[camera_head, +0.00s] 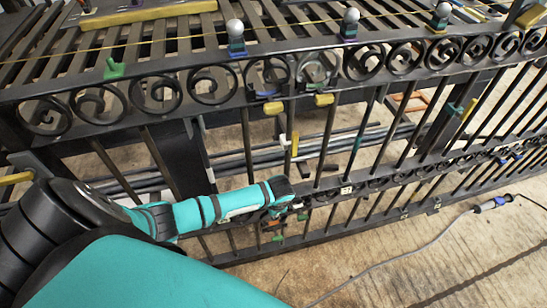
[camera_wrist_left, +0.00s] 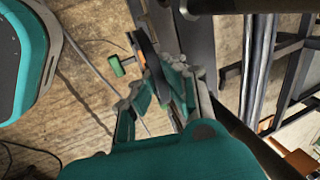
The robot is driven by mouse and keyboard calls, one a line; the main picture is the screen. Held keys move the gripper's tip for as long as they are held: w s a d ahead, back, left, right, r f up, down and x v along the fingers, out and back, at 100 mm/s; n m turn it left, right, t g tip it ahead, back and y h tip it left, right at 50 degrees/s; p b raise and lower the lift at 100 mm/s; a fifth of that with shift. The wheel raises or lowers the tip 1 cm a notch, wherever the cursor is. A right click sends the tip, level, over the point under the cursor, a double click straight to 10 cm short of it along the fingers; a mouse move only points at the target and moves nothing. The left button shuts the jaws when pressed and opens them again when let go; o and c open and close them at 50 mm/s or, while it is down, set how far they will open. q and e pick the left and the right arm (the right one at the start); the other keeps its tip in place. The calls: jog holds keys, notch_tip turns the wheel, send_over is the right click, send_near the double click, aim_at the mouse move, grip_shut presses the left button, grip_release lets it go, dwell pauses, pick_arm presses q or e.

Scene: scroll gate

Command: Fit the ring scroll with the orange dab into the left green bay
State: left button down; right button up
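My left gripper (camera_head: 292,203) is at the gate's lower rail, at the end of my teal arm. In the left wrist view, its fingers (camera_wrist_left: 157,88) stand on either side of a dark curved piece (camera_wrist_left: 147,50). I cannot tell whether they grip it or whether it is a ring scroll. A green knob (camera_wrist_left: 121,66) shows beside that piece. Dark scrolls, such as this one (camera_head: 155,94), line the gate's upper band. A greyer scroll (camera_head: 315,69) sits near the band's middle. A green marker (camera_head: 114,69) stands on the band at left. I cannot make out an orange dab on any scroll. My right gripper is not in view.
Yellow blocks (camera_head: 323,99) hang below the upper band. Knobbed posts (camera_head: 236,38) stand along its top edge. Dark upright bars (camera_head: 247,147) are close around my left arm. A grey cable (camera_head: 400,255) lies on the open floor at right.

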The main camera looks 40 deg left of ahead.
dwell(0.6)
pick_arm(q)
jog(key=shift+f+b, duration=0.7)
jog(key=shift+f, duration=0.85)
dwell(0.9)
jog(key=c, duration=1.4)
grip_release()
jog(key=shift+r, duration=0.1)
jog(key=v, duration=1.2)
jog(key=shift+d, duration=0.1)
